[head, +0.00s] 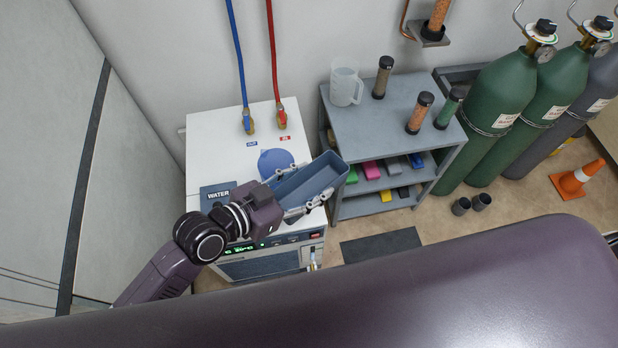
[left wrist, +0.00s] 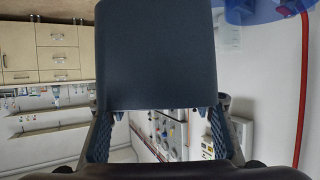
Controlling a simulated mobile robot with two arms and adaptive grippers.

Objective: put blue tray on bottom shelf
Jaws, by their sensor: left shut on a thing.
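The blue tray (head: 312,182) is an open, slate-blue box, held tilted above the front right of the white chiller. My left gripper (head: 290,196) is shut on its near side. In the left wrist view the tray (left wrist: 155,55) fills the upper middle, with the fingers of my left gripper (left wrist: 160,135) on both sides of its lower edge. The grey shelf unit (head: 385,112) stands to the right of the tray. Its bottom shelf (head: 358,207) is partly visible and bears small yellow and dark items. My right gripper is not in view.
The white chiller (head: 215,135) with blue and red hoses stands left of the shelf unit. The shelf top holds a jug (head: 346,87) and several cylinders. Green gas cylinders (head: 492,110) and an orange cone (head: 577,179) are to the right. A dark mat (head: 380,245) lies in front.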

